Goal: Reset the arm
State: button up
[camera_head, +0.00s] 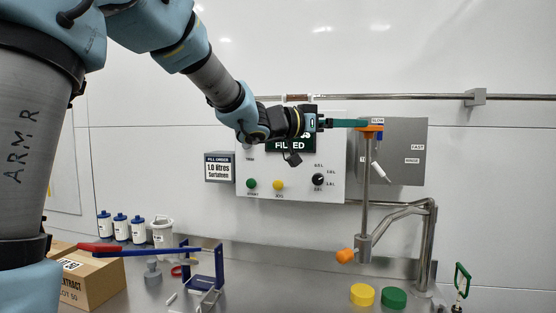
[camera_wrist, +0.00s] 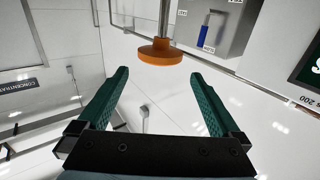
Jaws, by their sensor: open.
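My arm reaches from the upper left across the head view. My gripper (camera_head: 358,124) is at its end, pointing right beside the orange cap (camera_head: 371,129) on top of a steel upright post (camera_head: 367,190). In the wrist view my gripper (camera_wrist: 158,73) has its two green fingers spread wide with nothing between them. There the orange cap (camera_wrist: 160,52) shows just beyond the fingertips, apart from them as far as I can tell.
A control panel (camera_head: 290,185) with knobs and a grey box (camera_head: 408,150) are on the wall behind. Below are a bent steel pipe (camera_head: 428,250), yellow (camera_head: 362,295) and green (camera_head: 393,297) discs, a blue stand (camera_head: 205,270), bottles (camera_head: 121,229) and a cardboard box (camera_head: 95,280).

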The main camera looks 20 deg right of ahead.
jog(key=w+a+f+n+t+y, duration=0.4)
jog(key=w+a+f+n+t, duration=0.2)
jog(key=w+a+f+t, duration=0.45)
jog(key=w+a+f+n+y, duration=0.2)
jog(key=w+a+f+y, duration=0.15)
jog(key=a, duration=0.45)
jog(key=w+a+f+n+y, duration=0.3)
jog(key=a+f, duration=0.2)
jog(key=a, duration=0.2)
jog(key=s+a+f+n+g+y, duration=0.1)
jog(key=s+a+f+n+y, duration=0.15)
jog(key=a+f, duration=0.35)
jog(key=s+a+f+n+g+y, duration=0.1)
jog(key=s+a+f+g+y, duration=0.15)
jog(key=a, duration=0.65)
jog(key=s+a+f+n+g+y, duration=0.1)
jog(key=s+a+f+g, duration=0.1)
jog(key=s+a+f, duration=0.2)
jog(key=s+a+f+n+g+y, duration=0.1)
jog(key=s+a+f, duration=0.3)
jog(key=s, duration=0.6)
jog(key=shift+s+a+n+g, duration=0.15)
jog(key=shift+a+n+g, duration=0.2)
jog(key=shift+a+g, duration=0.5)
